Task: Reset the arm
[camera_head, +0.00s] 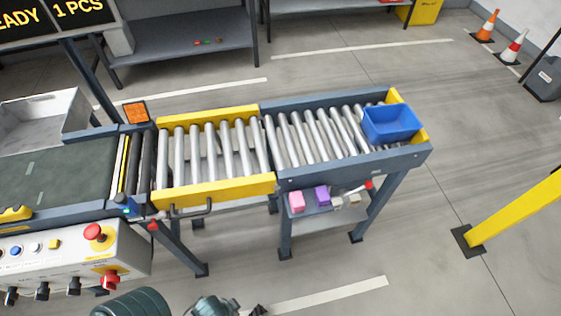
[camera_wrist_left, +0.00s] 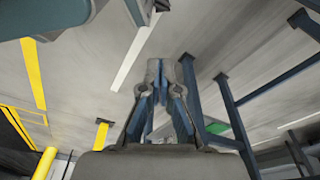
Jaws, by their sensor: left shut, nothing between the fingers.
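My left gripper (camera_wrist_left: 170,70) points away from the wrist camera with its fingers shut and nothing between them. In the head view only part of my left arm shows at the bottom edge, with the dark gripper (camera_head: 257,310) cut off by the frame. It is over the floor in front of the conveyor, apart from it. My right gripper is in neither view.
The roller conveyor (camera_head: 215,192) has a yellow section and a blue bin (camera_head: 391,123) at its right end. Small blocks lie on a shelf (camera_head: 325,216) below. A control box (camera_head: 70,258) stands left; a yellow post (camera_head: 515,210) stands right. Floor between is clear.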

